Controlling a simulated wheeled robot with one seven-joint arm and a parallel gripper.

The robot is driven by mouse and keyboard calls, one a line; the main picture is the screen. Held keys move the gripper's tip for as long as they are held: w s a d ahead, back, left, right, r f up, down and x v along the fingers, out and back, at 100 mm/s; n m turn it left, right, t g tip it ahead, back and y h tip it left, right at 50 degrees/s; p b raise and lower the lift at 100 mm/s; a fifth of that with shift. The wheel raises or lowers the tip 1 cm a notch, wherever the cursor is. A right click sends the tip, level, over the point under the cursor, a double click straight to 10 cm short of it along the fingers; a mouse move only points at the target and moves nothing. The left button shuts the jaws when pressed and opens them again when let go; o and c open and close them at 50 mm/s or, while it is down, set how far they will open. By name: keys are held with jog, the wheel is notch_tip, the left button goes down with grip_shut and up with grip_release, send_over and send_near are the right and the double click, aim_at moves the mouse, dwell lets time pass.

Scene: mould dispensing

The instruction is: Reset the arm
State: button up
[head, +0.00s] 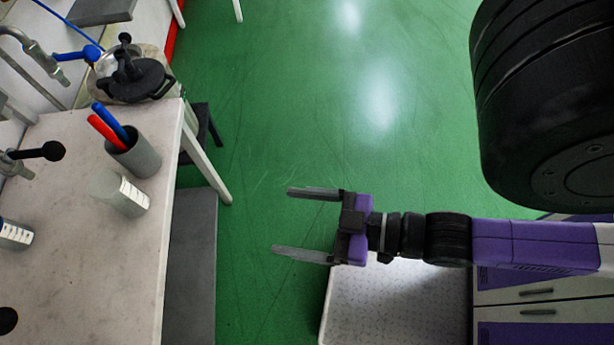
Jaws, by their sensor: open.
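My gripper (296,223) is in the lower middle of the head view, at the end of my purple and black arm, which reaches in from the right. Its two grey fingers point left and stand wide apart. Nothing is between them. The gripper hangs over the green floor, to the right of the table and clear of it.
The pale table (90,245) at left bears a grey cup (142,158) with red and blue pens, a whitish cylinder (120,194), a pot with a black lid (135,80) and metal taps. A grey bench (190,265) stands beside it. Green floor (330,110) is open beyond.

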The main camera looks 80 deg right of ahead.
jog(key=s+r, duration=0.2)
jog(key=shift+r, duration=0.4)
jog(key=shift+c, duration=0.4)
dwell(0.6)
